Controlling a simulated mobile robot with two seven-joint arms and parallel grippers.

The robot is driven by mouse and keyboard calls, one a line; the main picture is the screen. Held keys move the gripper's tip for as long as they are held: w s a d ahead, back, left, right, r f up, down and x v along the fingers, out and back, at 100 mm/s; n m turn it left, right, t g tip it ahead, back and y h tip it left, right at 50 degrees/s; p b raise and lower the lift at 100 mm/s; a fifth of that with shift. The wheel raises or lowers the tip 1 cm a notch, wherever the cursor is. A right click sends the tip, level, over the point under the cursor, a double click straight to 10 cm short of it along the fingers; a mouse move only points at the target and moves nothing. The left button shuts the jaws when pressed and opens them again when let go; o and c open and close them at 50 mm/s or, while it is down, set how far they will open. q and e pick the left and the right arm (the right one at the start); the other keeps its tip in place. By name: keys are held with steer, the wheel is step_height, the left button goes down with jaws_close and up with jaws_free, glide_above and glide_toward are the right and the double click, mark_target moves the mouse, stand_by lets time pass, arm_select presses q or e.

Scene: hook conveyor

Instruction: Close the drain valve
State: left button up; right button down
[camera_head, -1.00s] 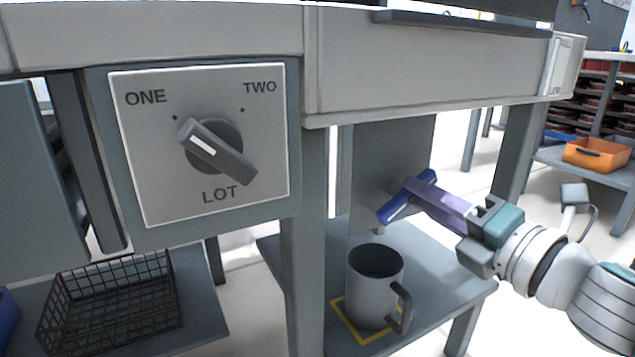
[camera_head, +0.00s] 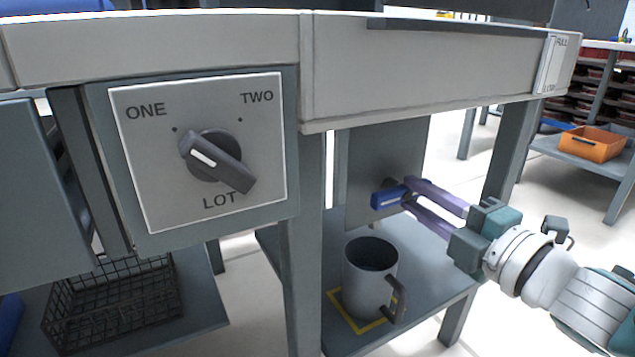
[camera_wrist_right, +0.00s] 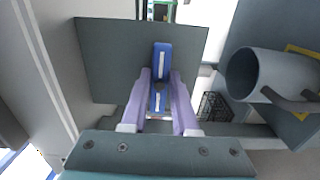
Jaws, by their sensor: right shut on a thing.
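The drain valve's blue handle (camera_head: 388,197), with a white line along it, sits in front of a grey plate (camera_head: 385,160) under the bench. In the head view it lies nearly level. In the right wrist view the handle (camera_wrist_right: 163,55) runs up and down the picture. My right gripper (camera_head: 407,192) has its two purple fingers on either side of the handle and is shut on it; the fingers also show in the right wrist view (camera_wrist_right: 160,76). Part of the handle is hidden behind the fingers in the head view. My left gripper is not in view.
A grey mug (camera_head: 369,280) stands below the valve on a lower shelf (camera_head: 432,295), within a yellow outline. A selector knob (camera_head: 217,161) on a ONE/TWO/LOT panel is at left. A wire basket (camera_head: 112,305) is below it. The bench front (camera_head: 420,85) overhangs the valve.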

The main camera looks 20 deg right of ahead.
stand_by(0.3)
steer(key=c, duration=0.7)
jaws_free()
steer(key=s+p, duration=0.1)
steer(key=s, duration=0.2)
steer(key=s+p, duration=0.1)
steer(key=s, duration=0.2)
steer(key=s+p, duration=0.1)
steer(key=s, duration=0.3)
steer(key=shift+d, duration=0.35)
